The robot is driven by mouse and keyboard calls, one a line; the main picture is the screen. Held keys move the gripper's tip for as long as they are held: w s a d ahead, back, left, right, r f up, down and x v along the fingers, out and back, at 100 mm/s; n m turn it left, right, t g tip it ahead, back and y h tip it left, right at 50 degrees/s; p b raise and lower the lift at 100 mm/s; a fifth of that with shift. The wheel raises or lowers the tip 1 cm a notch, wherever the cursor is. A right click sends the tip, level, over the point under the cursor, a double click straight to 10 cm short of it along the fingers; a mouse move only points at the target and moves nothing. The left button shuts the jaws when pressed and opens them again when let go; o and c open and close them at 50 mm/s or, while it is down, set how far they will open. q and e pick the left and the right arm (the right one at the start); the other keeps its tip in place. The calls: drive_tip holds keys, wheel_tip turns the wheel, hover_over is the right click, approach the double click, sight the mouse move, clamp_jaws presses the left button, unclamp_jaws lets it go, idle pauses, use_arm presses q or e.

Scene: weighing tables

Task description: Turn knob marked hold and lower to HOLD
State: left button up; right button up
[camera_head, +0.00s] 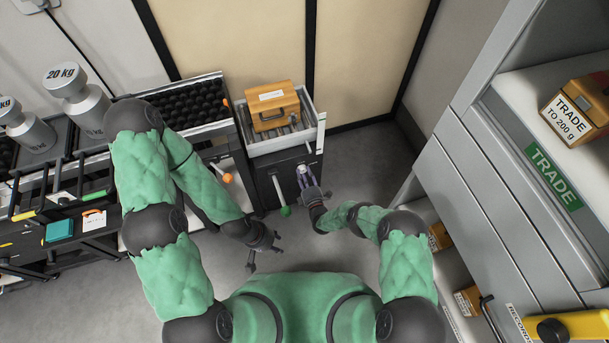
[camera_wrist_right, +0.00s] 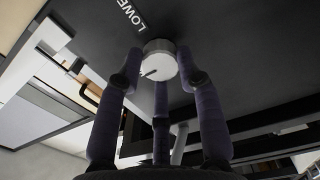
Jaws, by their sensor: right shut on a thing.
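A round silver-white knob (camera_wrist_right: 159,59) sits on a dark panel (camera_head: 291,181); it is small in the head view (camera_head: 302,169). A dark pointer line shows on its face, toward the lower left in the wrist view. White letters reading "LOWE" (camera_wrist_right: 130,14) show above and left of the knob, cut off by the frame edge; no HOLD mark is readable. My right gripper (camera_wrist_right: 160,78) is shut on the knob, its purple-grey fingers around it; it also shows in the head view (camera_head: 307,182). My left gripper (camera_head: 264,253) is open and empty above the floor.
A wooden box (camera_head: 273,108) rests in the white tray (camera_head: 283,143) above the panel. A green-tipped lever (camera_head: 284,209) and an orange-tipped lever (camera_head: 227,178) stick out nearby. Large 20 kg weights (camera_head: 80,95) stand left. A grey cabinet (camera_head: 490,190) stands right.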

drive_tip(key=shift+a, duration=0.25)
drive_tip(key=o, duration=1.1)
drive_tip(key=shift+o, duration=0.2)
drive_tip(key=shift+s+d, duration=0.15)
drive_tip(key=shift+s+d, duration=0.1)
drive_tip(key=shift+s, duration=0.2)
drive_tip(key=v, duration=1.1)
